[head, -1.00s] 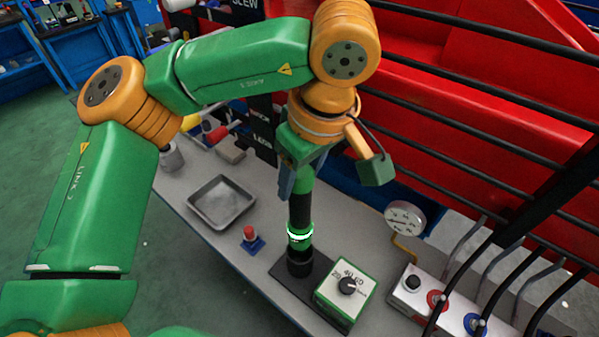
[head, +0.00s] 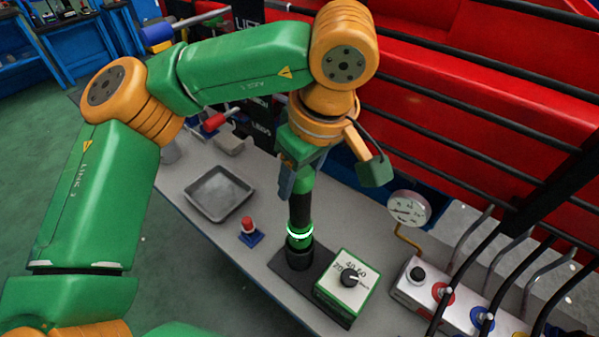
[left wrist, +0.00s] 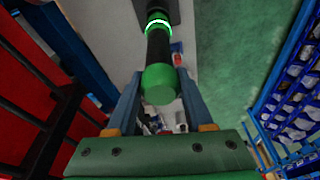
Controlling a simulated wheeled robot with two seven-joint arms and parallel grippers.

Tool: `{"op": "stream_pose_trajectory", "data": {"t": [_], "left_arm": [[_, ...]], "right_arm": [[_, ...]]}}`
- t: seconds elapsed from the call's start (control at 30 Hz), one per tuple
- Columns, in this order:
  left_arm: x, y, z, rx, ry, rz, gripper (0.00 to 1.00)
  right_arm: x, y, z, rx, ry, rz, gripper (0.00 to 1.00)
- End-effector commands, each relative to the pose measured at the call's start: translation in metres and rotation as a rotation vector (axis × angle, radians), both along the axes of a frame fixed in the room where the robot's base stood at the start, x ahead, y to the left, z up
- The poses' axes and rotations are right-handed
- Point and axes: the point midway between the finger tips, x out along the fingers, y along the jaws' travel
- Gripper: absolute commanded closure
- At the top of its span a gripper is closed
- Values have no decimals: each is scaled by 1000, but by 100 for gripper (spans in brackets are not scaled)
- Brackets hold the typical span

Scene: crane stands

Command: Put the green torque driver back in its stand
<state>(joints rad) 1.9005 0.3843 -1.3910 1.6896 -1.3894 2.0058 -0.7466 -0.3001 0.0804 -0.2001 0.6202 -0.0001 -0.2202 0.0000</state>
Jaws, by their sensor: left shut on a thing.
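The torque driver (head: 300,209) is green and black with a glowing ring low on its shaft, and stands about upright. My left gripper (head: 295,184) is shut on its green upper end, seen between the blue fingers in the left wrist view (left wrist: 159,84). The driver's lower end is at the black round holder of the stand (head: 299,257), in line with it. I cannot tell how deep it sits. The stand has a dark base plate with a green-edged white dial box (head: 347,284). My right gripper is not in view.
A grey tray (head: 219,193) and a red button on a blue base (head: 249,232) lie left of the stand. A gauge (head: 408,208) and a control box with knobs (head: 444,294) stand to the right. Black rails and a red machine are behind.

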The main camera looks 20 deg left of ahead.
Motion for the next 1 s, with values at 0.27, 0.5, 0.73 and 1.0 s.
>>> {"op": "stream_pose_trajectory", "data": {"t": [0.27, 0.5, 0.73, 1.0], "left_arm": [[0, 0, -11, -1, -2, 0, 100], [0, 0, -19, -1, -2, 0, 100], [0, 0, -27, -1, -1, 1, 100], [0, 0, -37, -1, -2, 0, 100]], "right_arm": [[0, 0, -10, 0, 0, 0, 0], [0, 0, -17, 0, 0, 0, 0], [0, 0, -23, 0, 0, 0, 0], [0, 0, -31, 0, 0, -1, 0]]}}
